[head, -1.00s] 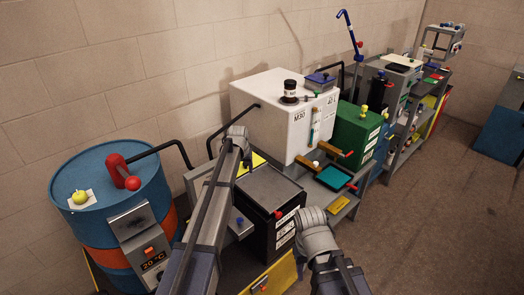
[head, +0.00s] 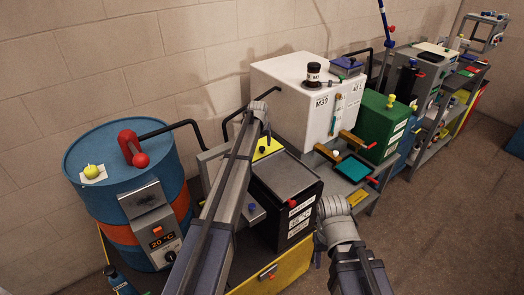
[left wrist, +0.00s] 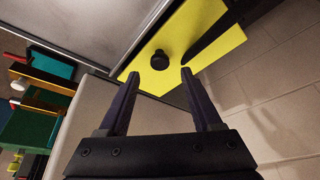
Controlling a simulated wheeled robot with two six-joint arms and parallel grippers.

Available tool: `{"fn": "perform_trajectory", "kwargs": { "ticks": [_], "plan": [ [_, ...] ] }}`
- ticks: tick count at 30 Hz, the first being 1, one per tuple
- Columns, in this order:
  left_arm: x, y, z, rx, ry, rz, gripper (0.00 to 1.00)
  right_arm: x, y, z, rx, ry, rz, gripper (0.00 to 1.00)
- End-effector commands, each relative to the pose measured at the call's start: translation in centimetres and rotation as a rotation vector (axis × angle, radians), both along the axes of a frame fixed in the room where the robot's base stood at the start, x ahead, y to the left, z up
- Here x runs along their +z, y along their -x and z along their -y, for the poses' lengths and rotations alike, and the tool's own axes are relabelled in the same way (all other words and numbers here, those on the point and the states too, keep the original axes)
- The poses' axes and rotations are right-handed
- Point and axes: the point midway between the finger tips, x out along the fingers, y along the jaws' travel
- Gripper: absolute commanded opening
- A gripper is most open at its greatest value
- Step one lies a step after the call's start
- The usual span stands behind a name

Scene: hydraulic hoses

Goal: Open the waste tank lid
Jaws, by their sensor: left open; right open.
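A black tank (head: 285,215) with a flat grey lid (head: 286,176) and a red knob (head: 292,203) stands in the middle of the head view; its white labels are too small to read, so I cannot tell whether it is the waste tank. A yellow panel (head: 268,149) with a black knob lies behind it. In the left wrist view, my left gripper (left wrist: 160,74) is open and empty, its fingertips near that black knob (left wrist: 160,60) on the yellow panel (left wrist: 205,40). The grey lid (left wrist: 90,20) is at upper left there. My right arm shows in the head view, but its fingers do not.
A white tank (head: 290,95) marked M30 and a green tank (head: 378,135) stand right of the black tank. Black hoses run along the wall. Open floor (head: 440,240) lies at right.

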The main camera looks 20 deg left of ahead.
Motion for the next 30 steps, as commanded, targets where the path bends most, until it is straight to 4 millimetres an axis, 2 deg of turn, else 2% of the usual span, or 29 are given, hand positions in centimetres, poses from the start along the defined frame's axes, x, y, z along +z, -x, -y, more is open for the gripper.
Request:
{"fn": "perform_trajectory", "kwargs": {
  "ticks": [1, 7, 19, 30],
  "plan": [
    [-1.4, -0.4, -0.1, 0.000, 0.000, 0.000, 0.66, -1.4, 0.0, 0.0, 0.000, 0.000, 0.000, 0.50],
    [-3.5, -1.3, -0.2, 0.000, 0.000, 0.000, 0.66, -3.5, 0.0, 0.0, 0.000, 0.000, 0.000, 0.50],
    [-3.8, -1.6, -0.2, 0.000, 0.000, 0.000, 0.65, -3.8, 0.0, 0.0, 0.000, 0.000, 0.000, 0.50],
    [-3.8, -1.5, -0.2, 0.000, 0.000, 0.000, 0.23, -3.8, 0.0, 0.0, 0.000, 0.000, 0.000, 0.50]
  ]
}}
